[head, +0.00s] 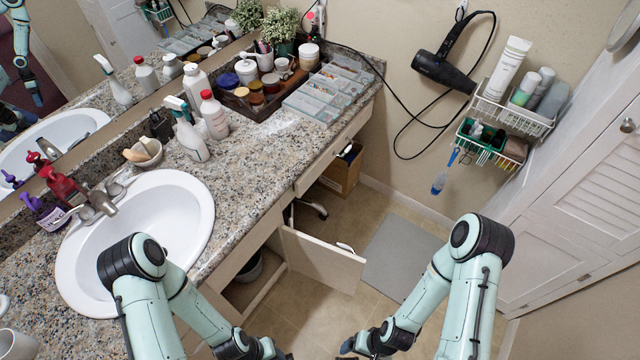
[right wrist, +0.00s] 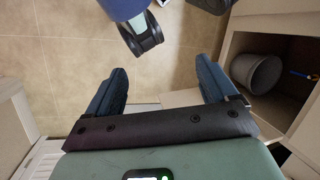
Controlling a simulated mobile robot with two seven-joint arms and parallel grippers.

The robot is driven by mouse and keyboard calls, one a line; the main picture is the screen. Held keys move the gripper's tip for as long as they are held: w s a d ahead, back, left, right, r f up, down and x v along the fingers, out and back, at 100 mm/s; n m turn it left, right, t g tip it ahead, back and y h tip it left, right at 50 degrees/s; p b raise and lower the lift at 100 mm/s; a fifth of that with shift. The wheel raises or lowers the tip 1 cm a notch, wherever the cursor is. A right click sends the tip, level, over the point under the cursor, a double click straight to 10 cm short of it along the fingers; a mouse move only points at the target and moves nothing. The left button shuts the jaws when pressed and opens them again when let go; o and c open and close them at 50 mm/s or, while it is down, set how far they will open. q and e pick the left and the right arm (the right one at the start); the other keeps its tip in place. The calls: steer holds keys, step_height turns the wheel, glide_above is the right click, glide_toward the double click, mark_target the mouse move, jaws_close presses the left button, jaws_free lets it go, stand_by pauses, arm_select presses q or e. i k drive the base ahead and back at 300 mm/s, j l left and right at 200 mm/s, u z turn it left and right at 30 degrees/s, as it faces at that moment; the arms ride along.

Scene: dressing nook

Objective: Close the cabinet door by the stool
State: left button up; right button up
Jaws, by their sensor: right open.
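The cabinet door (head: 320,262), a pale panel with a handle on its top edge, stands open into the room from the cabinet under the sink counter. The open cabinet (right wrist: 290,62) shows at the right of the right wrist view, with a grey bin (right wrist: 255,72) inside. My right gripper (right wrist: 162,75) is open, its two fingers apart with nothing clearly held between them. In the head view it is low, near the bottom edge. My left gripper (head: 272,350) is also at the bottom edge, its fingers not clear. Under the counter a dark curved foot (head: 312,206) shows, perhaps the stool's; no seat is visible.
The granite counter (head: 255,160) with a sink (head: 180,220) and bottles runs along the left. A grey mat (head: 400,255) lies on the tiled floor beyond the door. A cardboard box (head: 343,172) stands under the counter. White louvred doors (head: 590,200) stand at the right.

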mark_target(341, 270)
steer(key=l+u, duration=0.1)
steer(key=u, duration=0.35)
steer(key=l+u, duration=0.15)
steer(key=u, duration=0.3)
steer(key=l+u, duration=0.35)
steer(key=l, duration=0.2)
steer(key=k+l+u, duration=0.15)
steer(key=l+u, duration=0.15)
steer(key=l, duration=0.2)
steer(key=k+l, duration=0.1)
steer(key=l, duration=0.2)
steer(key=k+l, duration=0.1)
steer(key=l, duration=0.2)
steer(key=k+l+u, duration=0.1)
steer(key=l, duration=0.25)
